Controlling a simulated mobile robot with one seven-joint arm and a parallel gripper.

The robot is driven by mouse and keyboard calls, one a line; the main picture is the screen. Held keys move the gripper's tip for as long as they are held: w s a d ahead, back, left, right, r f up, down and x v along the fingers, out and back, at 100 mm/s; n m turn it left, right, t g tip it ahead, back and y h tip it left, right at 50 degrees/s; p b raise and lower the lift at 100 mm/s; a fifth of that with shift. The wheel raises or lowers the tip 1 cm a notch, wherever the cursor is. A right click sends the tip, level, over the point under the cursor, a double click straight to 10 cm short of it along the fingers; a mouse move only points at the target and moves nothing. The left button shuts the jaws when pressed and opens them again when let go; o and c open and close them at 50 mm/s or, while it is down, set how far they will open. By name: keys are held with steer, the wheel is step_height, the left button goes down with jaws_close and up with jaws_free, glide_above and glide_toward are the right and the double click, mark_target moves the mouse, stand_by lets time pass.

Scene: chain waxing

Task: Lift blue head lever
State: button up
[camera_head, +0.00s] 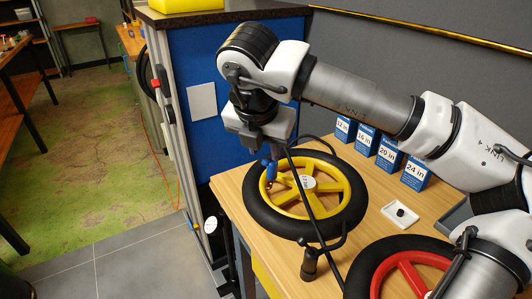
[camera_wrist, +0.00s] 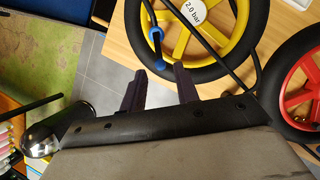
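The blue head lever (camera_head: 268,166) is a small blue piece at the left part of the yellow wheel (camera_head: 332,207). In the wrist view the lever (camera_wrist: 157,48) stands over the yellow rim and spokes, just beyond my fingertips and roughly in line with the gap between them. My gripper (camera_wrist: 160,76) shows two dark fingers set apart with nothing between them. In the head view my gripper (camera_head: 266,146) points down just above the lever. I cannot tell whether a finger touches it. The pump head under the lever is mostly hidden.
A black floor pump (camera_head: 309,265) with a hose stands at the table's front, its hose crossing the yellow wheel. A red wheel (camera_head: 408,277) lies to the right. Several blue size boxes (camera_head: 388,153) and a white tray (camera_head: 400,214) sit behind on the wooden table (camera_head: 232,187).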

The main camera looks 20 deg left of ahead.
mark_target(269, 161)
steer(key=shift+p+x, duration=0.3)
steer(key=shift+x, duration=1.85)
steer(key=shift+c, duration=0.3)
jaws_close()
